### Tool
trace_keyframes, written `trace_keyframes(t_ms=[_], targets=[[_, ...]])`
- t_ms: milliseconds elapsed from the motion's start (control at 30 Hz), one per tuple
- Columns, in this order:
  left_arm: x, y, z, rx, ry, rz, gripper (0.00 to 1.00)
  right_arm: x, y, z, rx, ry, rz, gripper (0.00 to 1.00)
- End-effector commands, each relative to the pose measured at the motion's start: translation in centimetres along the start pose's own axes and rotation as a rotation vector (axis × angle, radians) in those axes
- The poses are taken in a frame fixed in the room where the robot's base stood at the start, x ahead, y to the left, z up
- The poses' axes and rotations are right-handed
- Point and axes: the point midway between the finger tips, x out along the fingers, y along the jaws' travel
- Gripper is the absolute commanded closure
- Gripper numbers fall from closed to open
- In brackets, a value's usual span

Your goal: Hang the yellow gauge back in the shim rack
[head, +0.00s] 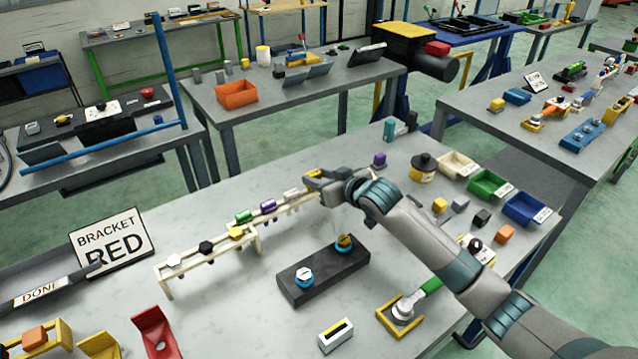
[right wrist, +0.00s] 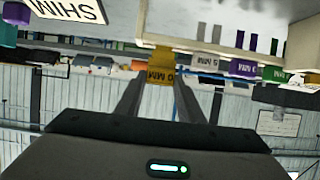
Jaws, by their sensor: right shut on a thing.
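The yellow gauge (head: 313,174) is in my right gripper (head: 316,182), at the far right end of the shim rack (head: 271,214). In the right wrist view the yellow gauge (right wrist: 161,67), marked 6 MM, sits between the two fingertips (right wrist: 160,85), which are shut on it. The cream rack beam (right wrist: 190,46) shows right beside it; I cannot tell whether the gauge touches it. A green gauge (head: 243,216), a purple gauge (head: 268,205) and a white gauge (head: 292,194) hang in the rack. My left gripper is not in view.
A second cream rail (head: 212,252) with white, black and yellow knobs stands nearer. A dark block (head: 325,270) with two knobs lies in front. A yellow tub (head: 423,168) and coloured bins (head: 490,184) stand to the right. The BRACKET RED sign (head: 112,240) is at left.

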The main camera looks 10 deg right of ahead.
Motion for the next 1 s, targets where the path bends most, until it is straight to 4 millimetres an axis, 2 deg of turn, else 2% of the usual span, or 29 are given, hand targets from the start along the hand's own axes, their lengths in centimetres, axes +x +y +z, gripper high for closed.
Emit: trace_keyframes(t_ms=[200, 900, 933, 1000], targets=[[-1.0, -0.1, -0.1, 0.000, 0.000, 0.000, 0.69, 0.8, -0.1, 2.0, 0.000, -0.001, 0.000, 0.88], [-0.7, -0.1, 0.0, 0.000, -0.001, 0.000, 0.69, 1.3, 0.0, 3.1, 0.000, 0.000, 0.000, 0.88], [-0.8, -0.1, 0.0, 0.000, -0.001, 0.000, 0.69, 1.2, 0.0, 3.1, 0.000, 0.000, 0.000, 0.58], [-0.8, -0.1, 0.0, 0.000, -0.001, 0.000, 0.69, 1.2, 0.0, 3.1, 0.000, 0.000, 0.000, 0.47]])
